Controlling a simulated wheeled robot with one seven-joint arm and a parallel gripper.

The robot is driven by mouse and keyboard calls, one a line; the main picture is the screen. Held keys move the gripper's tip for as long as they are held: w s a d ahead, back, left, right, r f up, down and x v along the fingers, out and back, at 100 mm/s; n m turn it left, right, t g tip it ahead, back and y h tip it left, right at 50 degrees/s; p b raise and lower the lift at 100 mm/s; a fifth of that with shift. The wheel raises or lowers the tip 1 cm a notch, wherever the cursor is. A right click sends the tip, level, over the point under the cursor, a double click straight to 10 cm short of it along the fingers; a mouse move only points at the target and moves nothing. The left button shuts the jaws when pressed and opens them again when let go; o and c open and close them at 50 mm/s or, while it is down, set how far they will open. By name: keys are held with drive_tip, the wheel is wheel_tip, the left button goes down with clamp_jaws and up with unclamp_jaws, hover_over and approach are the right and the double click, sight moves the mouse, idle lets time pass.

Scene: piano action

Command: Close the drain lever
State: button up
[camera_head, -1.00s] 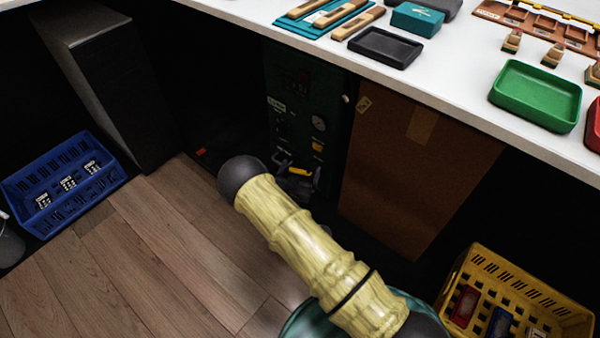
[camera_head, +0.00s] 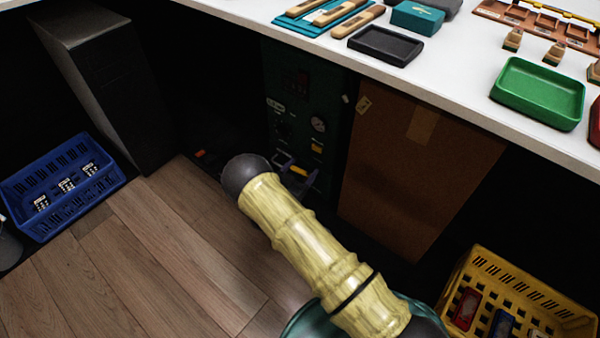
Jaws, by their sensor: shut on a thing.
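The drain lever (camera_head: 299,171) is a small yellow handle low on the front of a dark green machine (camera_head: 291,90) under the bench. It slants down to the right. My gripper (camera_head: 296,170) is at the lever, just beyond the dark rounded end of my yellowish arm. Its small dark fingers show only partly, and it is shut on the lever. The lever's pivot and the pipe behind it are hidden or too dark to make out.
A round gauge (camera_head: 318,124) and a small yellow label (camera_head: 317,147) sit above the lever. A brown cardboard box (camera_head: 415,170) stands close on the right. The white bench top (camera_head: 450,85) overhangs. A blue crate (camera_head: 65,185) and yellow crate (camera_head: 520,290) flank the open wooden floor.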

drive_tip(key=shift+w+d+m+g+h, duration=0.1)
drive_tip(key=shift+w+m+g+h, duration=0.05)
drive_tip(key=shift+m+g+h, duration=0.8)
drive_tip(key=shift+t, duration=0.25)
drive_tip(key=o, duration=1)
drive_tip(key=p+v, duration=0.7)
drive_tip(key=v, duration=1)
drive_tip(key=shift+a+f, duration=0.15)
drive_tip(key=shift+a, duration=0.05)
